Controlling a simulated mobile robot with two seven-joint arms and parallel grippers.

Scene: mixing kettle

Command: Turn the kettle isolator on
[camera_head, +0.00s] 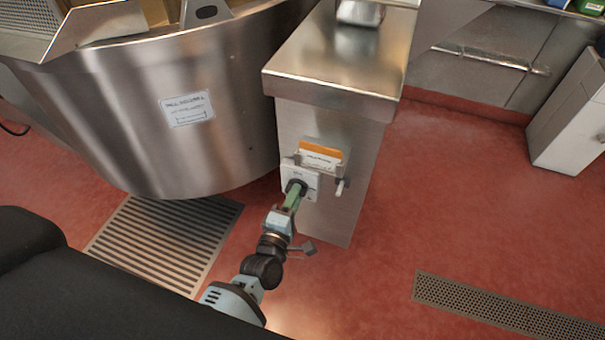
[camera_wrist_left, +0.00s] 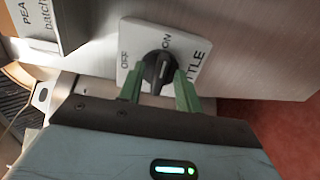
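The kettle isolator (camera_head: 312,181) is a pale plate with a black rotary knob, on the front of a steel pedestal. In the left wrist view, the knob (camera_wrist_left: 158,68) sits between the OFF and ON labels. Its white pointer line runs roughly up the picture, towards the ON side. My left gripper (camera_head: 293,190) is at the isolator and hides part of it. In the wrist view its green fingers (camera_wrist_left: 159,80) stand apart on either side of the knob, with small gaps; contact is unclear. My right gripper is not in view.
A label holder (camera_head: 321,157) with an orange-topped card sits just above the isolator. The large steel kettle (camera_head: 150,115) stands to the left. The pedestal's top (camera_head: 330,75) overhangs its front. Red floor (camera_head: 440,210) is clear to the right, with floor grates on both sides.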

